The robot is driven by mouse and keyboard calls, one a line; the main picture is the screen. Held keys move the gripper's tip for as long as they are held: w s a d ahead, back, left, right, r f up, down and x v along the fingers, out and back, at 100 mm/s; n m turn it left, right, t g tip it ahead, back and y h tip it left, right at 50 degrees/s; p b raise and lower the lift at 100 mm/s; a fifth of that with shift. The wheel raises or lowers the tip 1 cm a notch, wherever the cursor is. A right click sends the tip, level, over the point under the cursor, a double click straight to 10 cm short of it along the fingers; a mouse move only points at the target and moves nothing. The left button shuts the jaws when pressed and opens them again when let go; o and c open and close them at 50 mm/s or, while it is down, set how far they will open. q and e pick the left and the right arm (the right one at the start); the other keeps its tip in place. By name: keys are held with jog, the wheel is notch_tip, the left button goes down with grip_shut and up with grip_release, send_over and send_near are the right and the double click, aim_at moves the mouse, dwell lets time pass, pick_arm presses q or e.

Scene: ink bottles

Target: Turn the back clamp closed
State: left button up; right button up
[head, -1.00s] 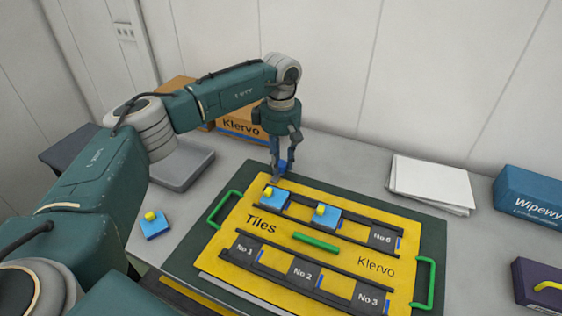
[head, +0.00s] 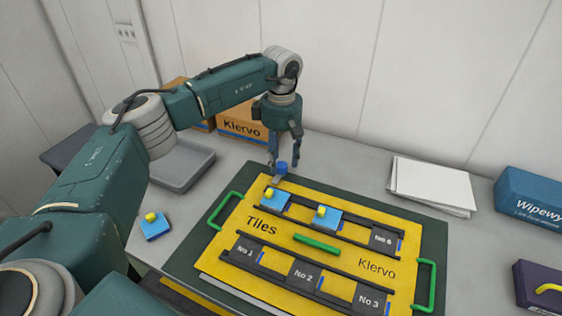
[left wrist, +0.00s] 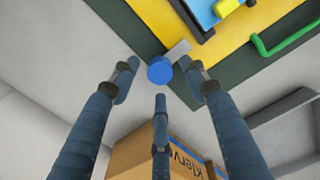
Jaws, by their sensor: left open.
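The back clamp has a round blue knob (head: 281,168) and a short grey bar (head: 279,178) at the back edge of the tile board (head: 262,249). In the left wrist view the knob (left wrist: 160,70) is plain to see, and its bar (left wrist: 178,51) points up and right, over the dark border to the yellow plate. My left gripper (head: 284,152) is just above the knob, open, with nothing in it. In the left wrist view its fingers (left wrist: 160,85) are spread around the knob, apart from it. My right gripper is out of view.
Two blue tiles with yellow knobs (head: 326,217) sit in the board's back row; another tile (head: 154,226) lies left of the board. A Klervo box (head: 238,130) and grey tray (head: 182,165) stand behind and left. Green handles (head: 424,285) stick up at the board's sides.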

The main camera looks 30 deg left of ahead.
aim_at(281, 164)
pick_arm(q)
notch_tip(281, 164, up, 10)
jog(key=shift+r, duration=0.2)
jog(key=shift+r, duration=0.1)
dwell(0.4)
